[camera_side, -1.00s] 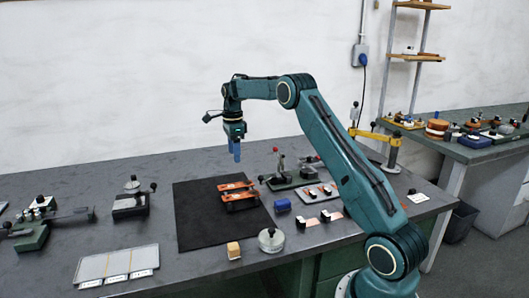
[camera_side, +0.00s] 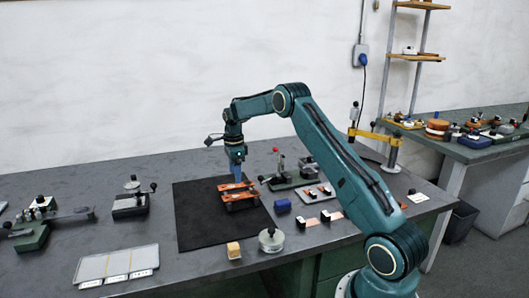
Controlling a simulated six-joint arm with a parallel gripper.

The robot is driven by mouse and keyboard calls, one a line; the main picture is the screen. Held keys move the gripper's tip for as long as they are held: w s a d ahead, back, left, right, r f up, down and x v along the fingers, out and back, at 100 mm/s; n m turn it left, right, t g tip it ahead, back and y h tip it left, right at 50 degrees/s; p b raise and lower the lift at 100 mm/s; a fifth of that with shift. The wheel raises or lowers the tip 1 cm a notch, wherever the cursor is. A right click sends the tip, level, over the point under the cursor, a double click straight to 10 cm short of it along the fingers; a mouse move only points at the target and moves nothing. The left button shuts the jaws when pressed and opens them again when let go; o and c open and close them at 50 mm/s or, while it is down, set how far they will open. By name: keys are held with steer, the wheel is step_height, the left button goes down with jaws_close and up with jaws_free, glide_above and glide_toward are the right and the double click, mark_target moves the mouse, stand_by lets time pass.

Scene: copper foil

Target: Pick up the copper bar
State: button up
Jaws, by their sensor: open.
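Orange-copper bars lie on the black mat (camera_side: 200,225). One copper bar (camera_side: 234,186) lies toward the back, and a second copper-coloured bar (camera_side: 240,197) lies just in front of it, on what look like small dark supports. I cannot tell which of them is the copper bar of the task. My gripper (camera_side: 238,175) has blue fingers pointing down and is just above or at the back bar. It is open. The fingertips are small here, and I cannot tell whether they touch the bar.
A blue block (camera_side: 282,205), a grey round weight (camera_side: 271,241) and a wooden block (camera_side: 234,250) stand near the mat. A green fixture with a red knob (camera_side: 280,180) stands behind right. The mat's front left is clear.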

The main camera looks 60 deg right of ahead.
mark_target(236, 185)
steer(key=shift+f, duration=1.75)
steer(key=shift+d, duration=0.1)
steer(key=c, duration=1.2)
steer(key=shift+r, duration=0.25)
step_height(236, 185, up, 20)
steer(key=shift+f, duration=0.2)
